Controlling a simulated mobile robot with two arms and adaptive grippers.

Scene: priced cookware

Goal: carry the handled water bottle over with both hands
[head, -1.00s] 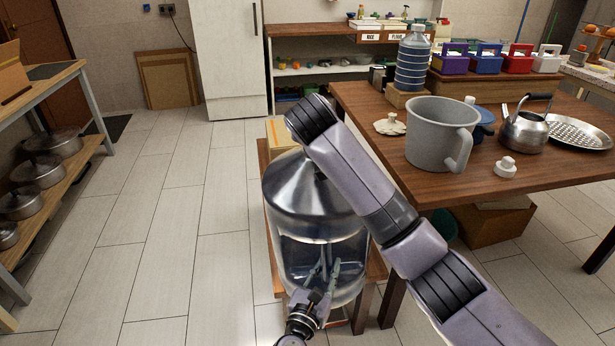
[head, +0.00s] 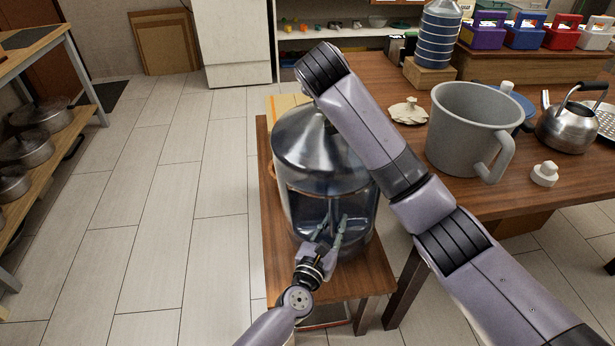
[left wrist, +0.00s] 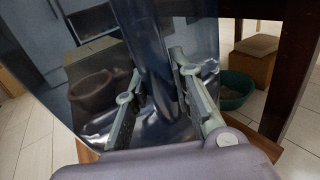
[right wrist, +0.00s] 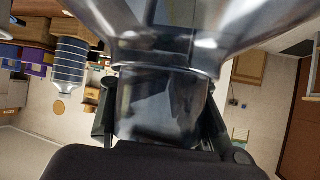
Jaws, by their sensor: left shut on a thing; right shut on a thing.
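The handled water bottle (head: 325,150) is a large clear jug with a shiny sloped shoulder, upright over a small wooden bench (head: 355,285) in the head view. Whether its base touches the bench is unclear. My left gripper (head: 332,238) is at its near side. In the left wrist view its two fingers (left wrist: 162,95) close around a dark upright bar, seemingly the handle. My right arm reaches over the top of the bottle. In the right wrist view my right gripper's fingers (right wrist: 160,118) are shut on the bottle's neck (right wrist: 165,95). The head view hides that grip behind my wrist.
The large table at right holds a grey mug (head: 468,130), a kettle (head: 570,125), a white knob-like piece (head: 544,173) and a striped blue bottle (head: 438,35) on a block. A yellowish box (head: 283,104) is behind the jug. Pots (head: 30,148) are on the left shelf. Floor at left is clear.

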